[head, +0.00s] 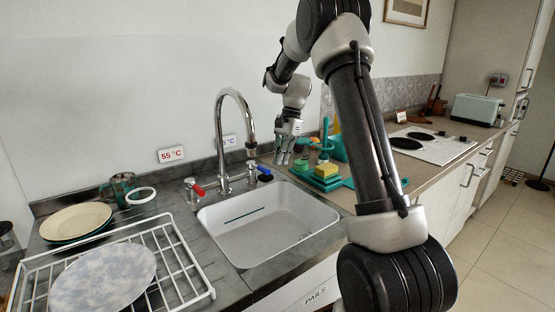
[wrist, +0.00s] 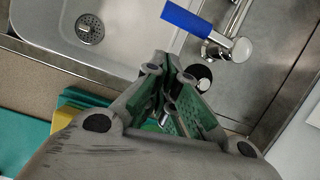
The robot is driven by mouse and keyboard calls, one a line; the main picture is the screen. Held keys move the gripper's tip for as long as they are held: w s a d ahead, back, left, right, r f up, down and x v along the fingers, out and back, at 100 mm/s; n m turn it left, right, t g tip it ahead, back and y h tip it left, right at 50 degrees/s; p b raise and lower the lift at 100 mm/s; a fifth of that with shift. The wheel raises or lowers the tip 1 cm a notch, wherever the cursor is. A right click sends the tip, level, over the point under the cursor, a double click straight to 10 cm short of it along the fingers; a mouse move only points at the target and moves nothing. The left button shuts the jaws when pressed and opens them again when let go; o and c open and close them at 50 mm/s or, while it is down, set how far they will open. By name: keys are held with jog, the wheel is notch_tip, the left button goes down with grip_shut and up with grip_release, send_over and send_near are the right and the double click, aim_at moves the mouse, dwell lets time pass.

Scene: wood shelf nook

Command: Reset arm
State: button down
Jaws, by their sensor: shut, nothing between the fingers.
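My gripper (head: 283,157) hangs from my raised arm, pointing down above the counter at the sink's right rear corner. It also shows in the wrist view (wrist: 167,66), where its green-padded fingers come together at the tips with nothing between them. It is behind and to the left of the green caddy (head: 320,175) and to the right of the blue tap handle (head: 265,171). In the wrist view the blue handle (wrist: 190,20) lies beyond the fingertips, apart from them. My arm's large links hide part of the counter in the head view.
The white sink (head: 265,225) is empty apart from a dark green streak on its back wall. The chrome faucet (head: 221,130) rises behind it. A yellow sponge (head: 326,169) sits on the caddy. A white rack (head: 180,262) with a plate (head: 102,278) stands at left. A toaster (head: 476,109) is far right.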

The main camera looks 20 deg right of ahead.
jog(key=w+d+r+n, duration=0.15)
jog(key=d+r, duration=0.25)
jog(key=r, duration=0.6)
notch_tip(320, 180, down, 4)
jog(key=s+f+n, duration=0.1)
jog(key=s+n, duration=0.2)
jog(key=s+a+r+n+t+h, duration=0.1)
jog(key=s+a+r+n, duration=0.1)
jog(key=s, duration=0.9)
jog(key=s+a+r+n+t+h, duration=0.1)
jog(key=s+n, duration=0.3)
jog(key=s, duration=0.7)
jog(key=s+a+r+n+t+h, duration=0.1)
jog(key=s+a+r+n+t, duration=0.2)
jog(key=s, duration=0.8)
jog(key=shift+n, duration=0.45)
